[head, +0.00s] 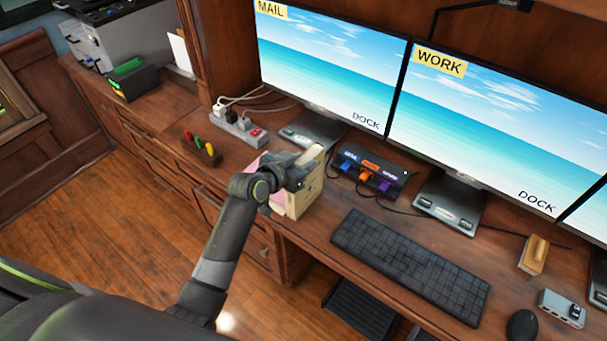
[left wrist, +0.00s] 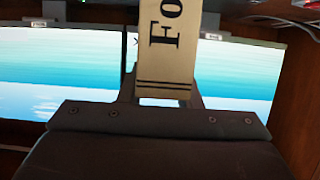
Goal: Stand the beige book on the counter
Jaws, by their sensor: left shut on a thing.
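The beige book (head: 306,186) is upright at the desk's front edge in the head view, with a pink item (head: 263,167) beside it on the left. My left gripper (head: 298,172) is shut on the book from the front and covers part of it. In the left wrist view, the book's beige spine (left wrist: 166,50) with dark lettering stands between the fingers. The wooden counter (head: 215,170) runs under the book; whether the book's bottom touches it I cannot tell. My right gripper is not in view.
Behind the book are a power strip (head: 239,126) and a dock with colored plugs (head: 369,171). A keyboard (head: 410,265) lies to the right, and monitors (head: 330,62) stand behind. A small block with colored pegs (head: 203,150) sits to the left.

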